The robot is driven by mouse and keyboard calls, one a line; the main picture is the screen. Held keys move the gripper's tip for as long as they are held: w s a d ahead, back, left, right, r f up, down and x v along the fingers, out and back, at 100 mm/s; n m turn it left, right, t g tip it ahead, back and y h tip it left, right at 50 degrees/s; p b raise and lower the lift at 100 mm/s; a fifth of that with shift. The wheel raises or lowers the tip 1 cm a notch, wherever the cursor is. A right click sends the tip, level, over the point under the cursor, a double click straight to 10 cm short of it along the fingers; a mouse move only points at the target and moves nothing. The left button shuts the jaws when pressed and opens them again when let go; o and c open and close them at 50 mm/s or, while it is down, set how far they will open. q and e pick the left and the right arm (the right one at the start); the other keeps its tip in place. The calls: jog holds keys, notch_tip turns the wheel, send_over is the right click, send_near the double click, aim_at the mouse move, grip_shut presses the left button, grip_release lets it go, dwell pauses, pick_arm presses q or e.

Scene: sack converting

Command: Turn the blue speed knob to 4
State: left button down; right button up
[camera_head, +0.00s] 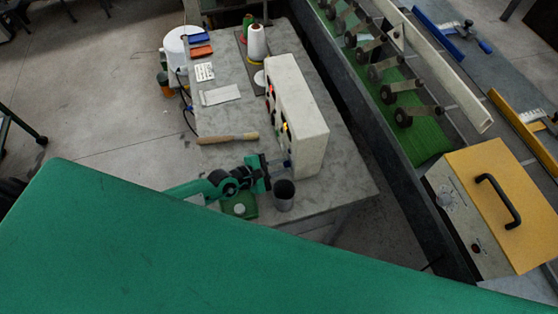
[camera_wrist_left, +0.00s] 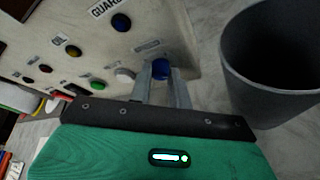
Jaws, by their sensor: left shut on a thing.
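A blue knob (camera_wrist_left: 161,67) sits at the lower edge of the white control box's face in the left wrist view. Its label and pointer are hidden, so I cannot read its setting. My left gripper (camera_wrist_left: 161,75) is shut on this knob, one finger on each side. In the head view the left gripper (camera_head: 282,163) reaches the near end of the control box (camera_head: 305,125). My right gripper is not in view.
A dark grey cup (camera_head: 284,196) stands close beside the gripper; it also shows in the left wrist view (camera_wrist_left: 275,65). A wooden-handled tool (camera_head: 228,138) lies on the bench (camera_head: 345,185).

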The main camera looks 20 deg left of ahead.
pick_arm(q)
jog(key=shift+s+f+m+t, duration=0.1)
jog(key=shift+m+t, duration=0.5)
jog(key=shift+m, duration=0.1)
jog(key=c, duration=1.3)
grip_release()
jog(key=shift+s, duration=0.1)
jog(key=b+v, duration=0.2)
jog(key=v, duration=1)
jog(key=shift+s+a+b, duration=0.1)
jog(key=shift+s+b, duration=0.25)
jog(key=shift+s+a+r, duration=0.25)
jog(key=shift+s+r, duration=0.05)
jog(key=shift+s, duration=0.05)
